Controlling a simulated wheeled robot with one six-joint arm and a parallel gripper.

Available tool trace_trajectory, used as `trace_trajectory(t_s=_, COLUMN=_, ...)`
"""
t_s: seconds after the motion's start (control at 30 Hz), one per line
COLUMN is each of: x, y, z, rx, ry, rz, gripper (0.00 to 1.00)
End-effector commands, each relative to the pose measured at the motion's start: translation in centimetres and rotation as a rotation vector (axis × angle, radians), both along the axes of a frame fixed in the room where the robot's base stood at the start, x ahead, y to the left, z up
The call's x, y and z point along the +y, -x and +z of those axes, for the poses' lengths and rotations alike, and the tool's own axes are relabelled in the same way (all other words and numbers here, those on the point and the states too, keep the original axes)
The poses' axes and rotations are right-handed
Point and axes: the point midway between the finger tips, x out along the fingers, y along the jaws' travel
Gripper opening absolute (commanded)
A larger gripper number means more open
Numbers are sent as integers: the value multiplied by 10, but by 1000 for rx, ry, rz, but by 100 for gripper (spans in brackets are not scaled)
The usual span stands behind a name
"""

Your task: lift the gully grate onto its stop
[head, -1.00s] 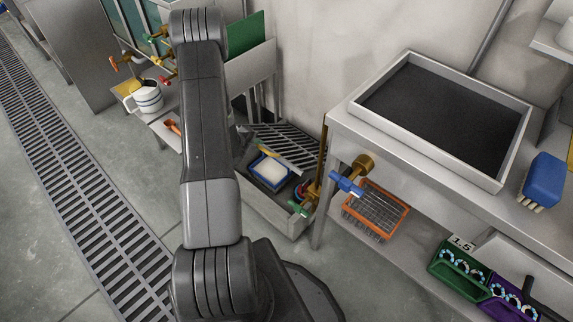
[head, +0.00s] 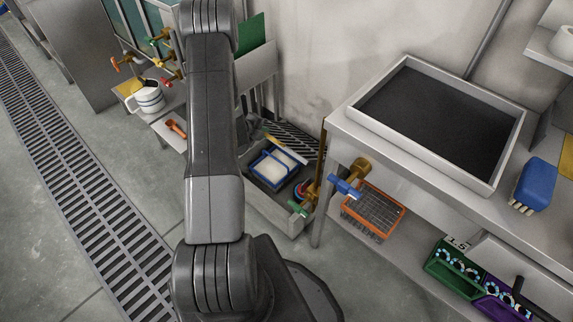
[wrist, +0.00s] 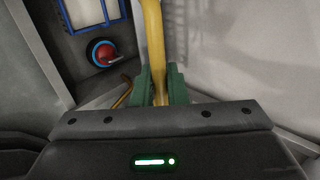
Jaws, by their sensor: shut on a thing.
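The dark slatted gully grate (head: 292,137) is tilted up at the back of the open gully box, against the wall side. My gripper is shut on a yellow bar (wrist: 152,35), its green fingertips (wrist: 158,85) on either side of it. The yellow bar shows beside the grate in the head view (head: 270,138); the join between them is not clear. My arm hides most of the gripper in the head view. I cannot make out the stop for certain.
Inside the gully box (head: 262,213) lie a blue-rimmed tray (head: 262,178) and a red knob with a blue ring (wrist: 103,53).

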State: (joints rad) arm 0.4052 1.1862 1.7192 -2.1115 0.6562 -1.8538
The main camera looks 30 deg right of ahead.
Motion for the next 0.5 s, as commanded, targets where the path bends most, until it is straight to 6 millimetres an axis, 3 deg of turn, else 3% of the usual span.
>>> trace_trajectory(t_s=0.23, x=-1, y=0, z=2, rx=0, ry=1, rz=0, gripper=0)
trace_trajectory(t_s=0.5, x=-18, y=-7, z=21, rx=-2, ry=3, rz=-1, gripper=0)
